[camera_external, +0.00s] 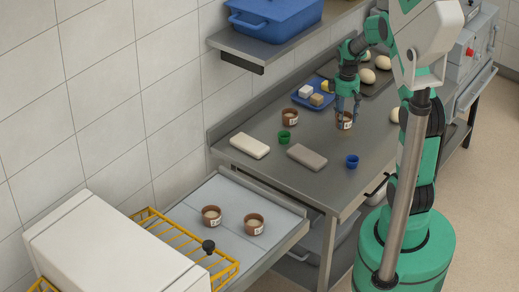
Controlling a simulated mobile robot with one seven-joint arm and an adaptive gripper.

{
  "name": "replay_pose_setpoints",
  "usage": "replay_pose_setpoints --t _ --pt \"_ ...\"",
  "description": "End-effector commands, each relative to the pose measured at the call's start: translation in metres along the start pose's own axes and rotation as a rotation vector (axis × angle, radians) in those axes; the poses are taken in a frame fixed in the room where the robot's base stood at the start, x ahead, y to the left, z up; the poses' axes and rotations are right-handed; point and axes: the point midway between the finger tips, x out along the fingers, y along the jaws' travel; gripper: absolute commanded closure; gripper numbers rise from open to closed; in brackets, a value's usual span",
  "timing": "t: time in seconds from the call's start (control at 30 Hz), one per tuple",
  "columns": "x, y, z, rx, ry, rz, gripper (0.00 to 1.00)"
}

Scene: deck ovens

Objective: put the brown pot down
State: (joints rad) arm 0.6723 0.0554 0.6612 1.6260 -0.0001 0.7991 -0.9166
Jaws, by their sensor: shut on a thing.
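A brown pot (344,121) with a white label is between the fingers of my gripper (347,107), which is shut on it. The pot is at or just above the steel table (262,180); I cannot tell if its base touches. A second brown pot (290,117) stands upright on the table to the left. Two more brown pots (211,215) (254,223) stand on the lower grey surface at the front left. The fingers hide part of the held pot's upper side.
A green cup (285,137), a blue cup (352,161), a white block (250,146) and a grey block (307,157) lie around the table. A blue tray (300,98) holds small pieces. Dough balls (367,75) lie behind. A shelf (255,47) holds a blue bin (275,16).

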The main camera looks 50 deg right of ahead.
Motion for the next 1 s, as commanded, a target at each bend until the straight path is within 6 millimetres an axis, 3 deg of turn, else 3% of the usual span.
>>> replay_pose_setpoints --t 0.33,0.53,0.77,1.0 --pt "0.0 -0.004 -0.004 -0.002 0.0 0.0 0.8" --pt "0.002 -0.023 -0.022 -0.011 0.001 0.001 0.8" --pt "0.007 -0.067 -0.057 -0.029 0.0 0.0 0.8" --pt "0.014 -0.127 -0.095 -0.049 0.001 0.0 0.8"
